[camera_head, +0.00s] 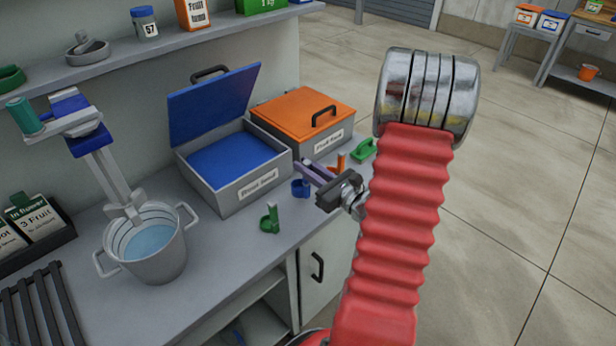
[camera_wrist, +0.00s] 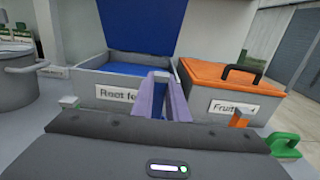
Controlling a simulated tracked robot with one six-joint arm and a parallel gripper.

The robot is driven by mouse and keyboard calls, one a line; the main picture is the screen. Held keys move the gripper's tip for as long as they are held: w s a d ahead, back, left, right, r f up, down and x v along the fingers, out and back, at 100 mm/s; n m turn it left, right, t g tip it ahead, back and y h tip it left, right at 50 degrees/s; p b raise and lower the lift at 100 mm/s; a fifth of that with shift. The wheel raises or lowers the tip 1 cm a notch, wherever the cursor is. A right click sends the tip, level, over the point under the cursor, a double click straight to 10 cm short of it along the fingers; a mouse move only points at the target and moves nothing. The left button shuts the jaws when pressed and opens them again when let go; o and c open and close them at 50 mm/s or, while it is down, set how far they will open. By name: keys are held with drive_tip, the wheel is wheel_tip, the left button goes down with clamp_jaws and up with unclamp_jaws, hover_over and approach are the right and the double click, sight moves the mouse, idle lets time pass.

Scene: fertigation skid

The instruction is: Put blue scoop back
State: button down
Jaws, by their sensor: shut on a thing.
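The blue scoop (camera_head: 300,188) shows in the head view, with its small blue cup low over the counter in front of the bins. My gripper (camera_head: 315,172) is shut on its upright handle. In the wrist view the handle's pale top (camera_wrist: 160,75) stands between my purple fingers (camera_wrist: 160,100); the cup is hidden there. I cannot tell whether the cup touches the counter. The grey bin (camera_head: 229,196), its label partly reading "Root fe", stands open behind the scoop, with blue contents (camera_head: 235,160) and its blue lid (camera_head: 215,103) raised.
The orange-lidded bin (camera_head: 303,115) is shut. A green scoop (camera_head: 270,220) stands left of my gripper; an orange scoop (camera_head: 338,165) and another green scoop (camera_head: 363,150) are beyond it. A metal pot (camera_head: 155,262) of bluish liquid stands at left under a stirrer-like device (camera_head: 100,150).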

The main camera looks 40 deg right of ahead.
drive_tip(key=shift+f, duration=1.9)
drive_tip(key=c, duration=1.7)
unclamp_jaws()
drive_tip(key=shift+f, duration=0.1)
drive_tip(key=shift+c, duration=0.2)
drive_tip(key=s, duration=1.2)
drive_tip(key=shift+d, duration=0.15)
